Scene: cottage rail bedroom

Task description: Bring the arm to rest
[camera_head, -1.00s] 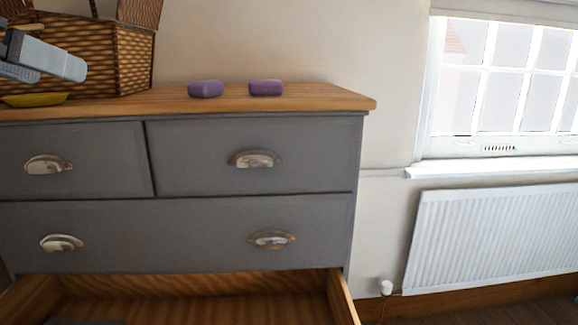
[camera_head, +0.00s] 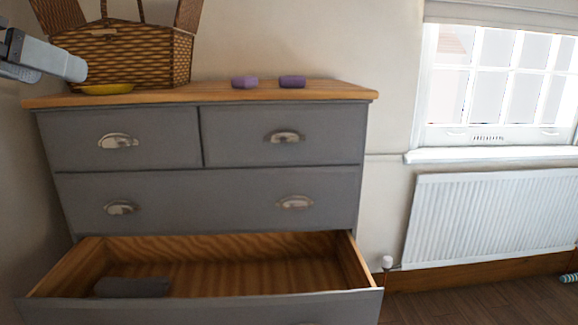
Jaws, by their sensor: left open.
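My left gripper (camera_head: 62,66) comes in from the left edge, in front of the wall and left of the wicker basket. It is open, and I see nothing between its fingers. It looks apart from the dresser (camera_head: 210,182). The rest of my left arm is out of frame. My right gripper is not in view.
A wicker basket (camera_head: 140,60) with raised lids and a yellow dish (camera_head: 107,89) stand on the dresser top. Two purple blocks (camera_head: 245,82) (camera_head: 292,81) lie further right. The lower drawer (camera_head: 235,270) is open, with a dark grey item (camera_head: 132,287) inside. A radiator (camera_head: 490,218) is right.

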